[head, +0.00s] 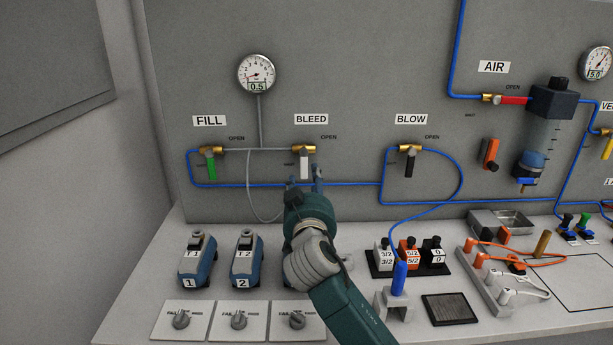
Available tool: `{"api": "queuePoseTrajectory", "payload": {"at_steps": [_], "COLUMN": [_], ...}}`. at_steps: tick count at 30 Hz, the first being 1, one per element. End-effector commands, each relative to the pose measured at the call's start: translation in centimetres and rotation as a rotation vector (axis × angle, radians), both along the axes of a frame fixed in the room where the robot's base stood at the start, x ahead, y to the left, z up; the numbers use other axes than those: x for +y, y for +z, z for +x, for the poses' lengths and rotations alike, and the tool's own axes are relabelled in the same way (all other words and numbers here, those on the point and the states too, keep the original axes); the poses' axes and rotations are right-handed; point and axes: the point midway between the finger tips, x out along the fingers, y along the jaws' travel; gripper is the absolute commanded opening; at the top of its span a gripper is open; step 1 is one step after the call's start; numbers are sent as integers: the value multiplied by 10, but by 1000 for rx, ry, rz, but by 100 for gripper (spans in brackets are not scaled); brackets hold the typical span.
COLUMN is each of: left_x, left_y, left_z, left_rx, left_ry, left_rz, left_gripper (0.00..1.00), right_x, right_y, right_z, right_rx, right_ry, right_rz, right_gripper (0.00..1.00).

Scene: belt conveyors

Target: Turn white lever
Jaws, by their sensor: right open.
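The white lever (304,166) hangs straight down from a brass valve (304,148) under the BLEED label on the grey panel. My right gripper (305,178) is open just below the lever, with its fingers pointing up toward the panel. One fingertip shows on each side of the lever's lower end. I cannot tell whether either finger touches it. My left gripper is not in view.
A green lever (211,168) hangs at FILL and a black lever (410,165) at BLOW. Blue tubing (250,184) runs across the panel behind my gripper. Blue devices (198,260), knobs and a blue-handled tool (399,278) stand on the bench below.

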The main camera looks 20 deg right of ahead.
Motion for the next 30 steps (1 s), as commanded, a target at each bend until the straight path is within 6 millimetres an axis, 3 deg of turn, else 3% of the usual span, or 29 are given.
{"api": "queuePoseTrajectory", "payload": {"at_steps": [3, 9, 20, 27, 30], "left_x": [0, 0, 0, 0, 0], "left_y": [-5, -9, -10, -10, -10], "left_z": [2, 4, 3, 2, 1], "left_rx": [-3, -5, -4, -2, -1], "left_ry": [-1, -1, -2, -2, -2], "left_rz": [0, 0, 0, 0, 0], "left_gripper": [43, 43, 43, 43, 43], "right_x": [-7, -13, -15, -14, -14], "right_y": [-1, -1, 0, 0, 0], "right_z": [22, 45, 50, 50, 50], "right_rx": [0, 0, 1, 1, 1], "right_ry": [-1, 0, 0, 0, 0], "right_rz": [-2, -1, 0, 0, 0], "right_gripper": [44, 44, 44, 0, 0]}}
